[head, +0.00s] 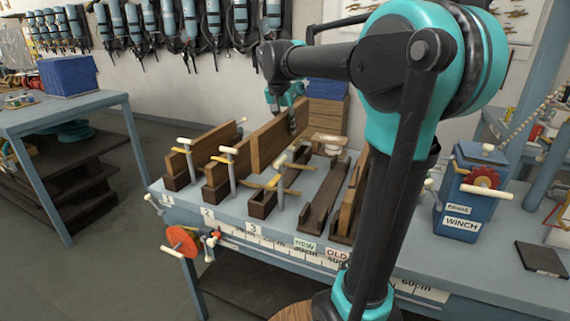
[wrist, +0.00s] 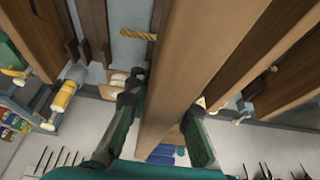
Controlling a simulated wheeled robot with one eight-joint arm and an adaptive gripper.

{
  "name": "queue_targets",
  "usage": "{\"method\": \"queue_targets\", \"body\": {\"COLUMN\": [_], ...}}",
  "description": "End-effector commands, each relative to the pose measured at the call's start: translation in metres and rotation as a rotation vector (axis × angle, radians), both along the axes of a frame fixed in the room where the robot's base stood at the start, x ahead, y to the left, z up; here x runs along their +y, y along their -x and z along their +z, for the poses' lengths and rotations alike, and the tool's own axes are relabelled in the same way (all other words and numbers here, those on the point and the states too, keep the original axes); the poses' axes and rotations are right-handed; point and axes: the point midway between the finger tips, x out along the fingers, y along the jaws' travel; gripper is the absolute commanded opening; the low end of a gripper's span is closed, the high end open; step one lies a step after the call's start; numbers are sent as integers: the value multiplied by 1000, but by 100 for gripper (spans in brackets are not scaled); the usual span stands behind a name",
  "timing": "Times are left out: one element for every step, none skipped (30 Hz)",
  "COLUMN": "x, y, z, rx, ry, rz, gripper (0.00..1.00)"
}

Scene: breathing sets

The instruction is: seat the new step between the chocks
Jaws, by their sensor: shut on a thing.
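My gripper (head: 286,97) is at the far side of the bench, partly hidden behind my arm. In the wrist view its fingers (wrist: 165,115) stand either side of a long brown wooden step (wrist: 180,65), shut on it. In the head view this step (head: 276,139) stands on edge, between the chocks at 2 (head: 216,192) and 3. I cannot tell whether its lower edge touches anything. The near chock at 3 (head: 262,204) shows an open slot. Steps stand at 1 (head: 204,148) and 2 (head: 231,168). The NEW cradle (head: 318,208) looks empty.
The OLD cradle (head: 349,205) holds a board, partly behind my arm. White-handled clamps (head: 279,180) rise beside the chocks. A blue winch (head: 463,195) stands at right, and a red-orange wheel (head: 182,242) is on the bench front.

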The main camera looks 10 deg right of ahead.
Motion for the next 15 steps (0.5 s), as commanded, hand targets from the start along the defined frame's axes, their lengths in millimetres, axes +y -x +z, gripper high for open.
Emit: {"method": "queue_targets", "body": {"x": [0,0,0,0,0,0,0,0,0,0,0,0,0,0,0], "y": [0,0,0,0,0,0,0,0,0,0,0,0,0,0,0], "z": [-12,-19,-28,-34,-41,-50,-56,-62,-69,-74,-78,-83,-86,-88,-90], "rx": [0,0,0,0,0,0,0,0,0,0,0,0,0,0,-1], "ry": [0,0,0,0,0,0,0,0,0,0,0,0,0,0,1], "rz": [0,0,0,0,0,0,0,0,0,0,0,0,0,0,0], "gripper": [0,0,0,0,0,0,0,0,0,0,0,0,0,0,0]}}
